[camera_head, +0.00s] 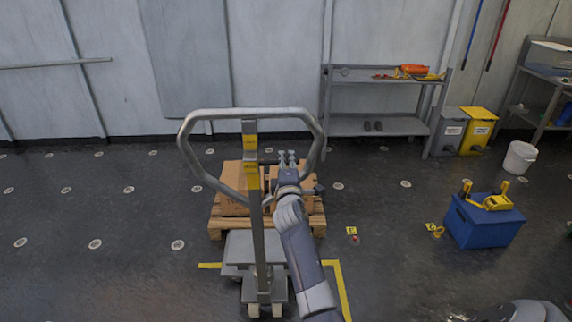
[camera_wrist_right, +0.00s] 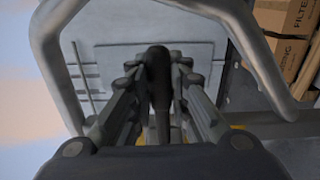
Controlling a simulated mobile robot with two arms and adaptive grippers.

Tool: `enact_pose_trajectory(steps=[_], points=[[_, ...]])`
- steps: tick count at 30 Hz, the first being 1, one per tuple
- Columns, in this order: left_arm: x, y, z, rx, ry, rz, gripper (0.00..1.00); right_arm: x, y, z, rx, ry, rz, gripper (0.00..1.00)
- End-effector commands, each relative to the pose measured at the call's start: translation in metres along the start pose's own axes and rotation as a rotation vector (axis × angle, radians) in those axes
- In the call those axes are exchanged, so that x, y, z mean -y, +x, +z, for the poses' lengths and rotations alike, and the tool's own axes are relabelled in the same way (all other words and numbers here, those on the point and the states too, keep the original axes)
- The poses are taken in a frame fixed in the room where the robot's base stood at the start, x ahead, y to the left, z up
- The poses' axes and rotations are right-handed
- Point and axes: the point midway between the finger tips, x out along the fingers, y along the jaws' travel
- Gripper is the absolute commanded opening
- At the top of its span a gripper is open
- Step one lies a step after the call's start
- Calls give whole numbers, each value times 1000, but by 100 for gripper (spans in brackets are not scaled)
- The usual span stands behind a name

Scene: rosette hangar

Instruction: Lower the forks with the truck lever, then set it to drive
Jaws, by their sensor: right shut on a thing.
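The pallet truck's grey handle loop (camera_head: 247,114) stands upright in the middle of the head view, with yellow labels on its shaft (camera_head: 258,235). My right gripper (camera_head: 288,160) is at the right part of the loop. In the right wrist view, its fingers (camera_wrist_right: 158,95) are shut on the dark truck lever (camera_wrist_right: 158,68), with the handle loop around it. In the head view the gripper mostly hides the lever. A wooden pallet (camera_head: 216,223) with cardboard boxes (camera_head: 232,180) stands behind the truck. The forks are hidden, so their height cannot be told. My left gripper is not in view.
A blue crate (camera_head: 478,228) with yellow items stands on the floor to the right. A metal shelf (camera_head: 375,125), bins (camera_head: 478,128) and a white bucket (camera_head: 519,158) are along the back wall. Yellow floor tape (camera_head: 342,290) runs beside the truck. The floor at left is clear.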

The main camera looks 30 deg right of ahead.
Motion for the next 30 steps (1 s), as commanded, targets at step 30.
enact_pose_trajectory(steps=[30], points=[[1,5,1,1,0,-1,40,5,-12,0,0,43,-3,38]])
